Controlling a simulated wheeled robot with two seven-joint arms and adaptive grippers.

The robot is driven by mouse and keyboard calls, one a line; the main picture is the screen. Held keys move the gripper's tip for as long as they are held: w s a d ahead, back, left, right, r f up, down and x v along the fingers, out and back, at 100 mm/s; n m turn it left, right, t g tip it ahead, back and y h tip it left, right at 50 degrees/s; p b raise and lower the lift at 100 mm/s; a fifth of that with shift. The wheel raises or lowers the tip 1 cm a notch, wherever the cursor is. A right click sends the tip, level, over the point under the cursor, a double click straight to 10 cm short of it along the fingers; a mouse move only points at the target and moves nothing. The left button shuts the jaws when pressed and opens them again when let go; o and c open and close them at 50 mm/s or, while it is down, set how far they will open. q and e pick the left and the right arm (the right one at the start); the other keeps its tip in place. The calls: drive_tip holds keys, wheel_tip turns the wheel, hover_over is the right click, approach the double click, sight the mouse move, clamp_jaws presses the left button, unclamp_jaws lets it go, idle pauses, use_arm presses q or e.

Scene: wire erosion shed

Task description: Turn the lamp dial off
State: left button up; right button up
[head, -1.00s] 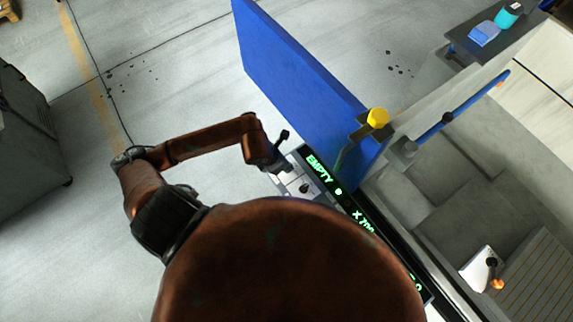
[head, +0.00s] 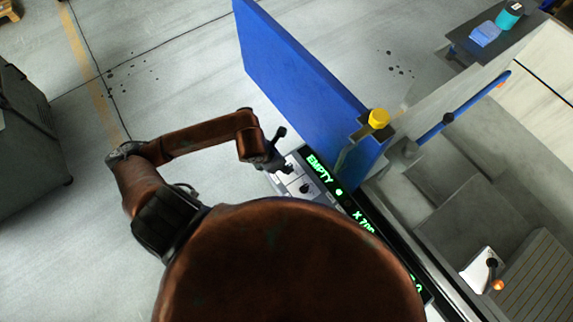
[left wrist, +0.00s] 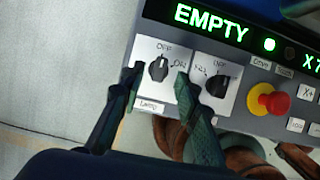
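The lamp dial (left wrist: 158,68) is a black knob on a white plate labelled "Lamp" in the left wrist view. OFF is printed above it and ON to its right. Its pointer looks turned up toward OFF. My left gripper (left wrist: 160,76) is open, one finger on each side of the dial, with visible gaps at both sides. In the head view my left gripper (head: 275,155) is over the end of the control panel (head: 297,184), largely hiding the lamp dial. My right gripper is not in view.
A second black dial (left wrist: 218,86) sits right of the lamp dial, close to my right-hand finger. A red emergency button (left wrist: 277,102) on yellow is beyond it. A green-lettered display (left wrist: 212,22) reads EMPTY. A tall blue panel (head: 305,85) stands behind the control panel.

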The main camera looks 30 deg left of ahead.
use_arm(q)
drive_tip(key=v, duration=0.8)
drive_tip(key=shift+s+r, duration=0.25)
drive_tip(key=shift+r, duration=0.1)
